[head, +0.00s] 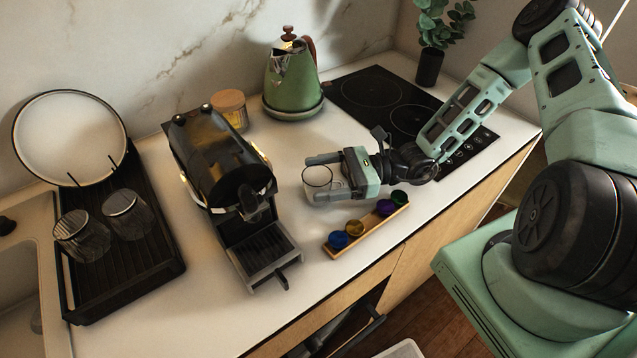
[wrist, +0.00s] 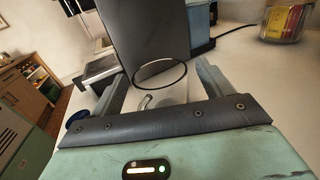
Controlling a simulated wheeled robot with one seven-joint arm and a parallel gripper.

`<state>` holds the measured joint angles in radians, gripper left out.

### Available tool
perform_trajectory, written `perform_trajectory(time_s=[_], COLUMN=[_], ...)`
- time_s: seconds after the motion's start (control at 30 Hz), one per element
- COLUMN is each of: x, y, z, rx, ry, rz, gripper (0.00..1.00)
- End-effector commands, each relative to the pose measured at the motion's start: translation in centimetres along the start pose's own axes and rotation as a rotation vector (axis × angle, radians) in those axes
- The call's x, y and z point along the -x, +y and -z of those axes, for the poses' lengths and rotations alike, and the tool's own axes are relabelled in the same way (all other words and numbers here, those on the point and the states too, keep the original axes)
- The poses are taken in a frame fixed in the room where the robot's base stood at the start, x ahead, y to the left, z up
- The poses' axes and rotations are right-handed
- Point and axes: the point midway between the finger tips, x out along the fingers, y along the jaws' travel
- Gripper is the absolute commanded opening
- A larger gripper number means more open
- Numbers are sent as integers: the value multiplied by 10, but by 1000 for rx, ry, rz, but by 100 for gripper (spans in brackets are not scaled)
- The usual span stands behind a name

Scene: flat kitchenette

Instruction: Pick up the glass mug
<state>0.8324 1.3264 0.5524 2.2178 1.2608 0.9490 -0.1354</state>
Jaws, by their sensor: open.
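The glass mug (head: 318,177) stands on the white counter, between the coffee machine and the cooktop. It is clear, with a dark rim and a handle on its right side, toward my gripper. My gripper (head: 312,178) is open and level, with one finger on each side of the mug. In the wrist view the mug's rim (wrist: 160,66) and handle show between the two fingers (wrist: 160,82). The palm hides the mug's lower part there. I cannot tell whether either finger touches the glass.
The black coffee machine (head: 213,150) stands left of the mug. A wooden holder with several coloured capsules (head: 355,227) lies in front. A green kettle (head: 292,82) and a lidded jar (head: 231,109) stand behind. A dark rack (head: 165,262) with a plate and two glasses is at left.

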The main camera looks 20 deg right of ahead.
Motion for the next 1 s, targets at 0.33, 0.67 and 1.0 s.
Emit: perform_trajectory(time_s=[0.33,0.67,1.0], x=[-2,-2,-1], y=[0,0,-1], z=[1,0,-24], rx=[0,0,4], ry=[1,0,2], rz=[1,1,1], gripper=[51,28,28])
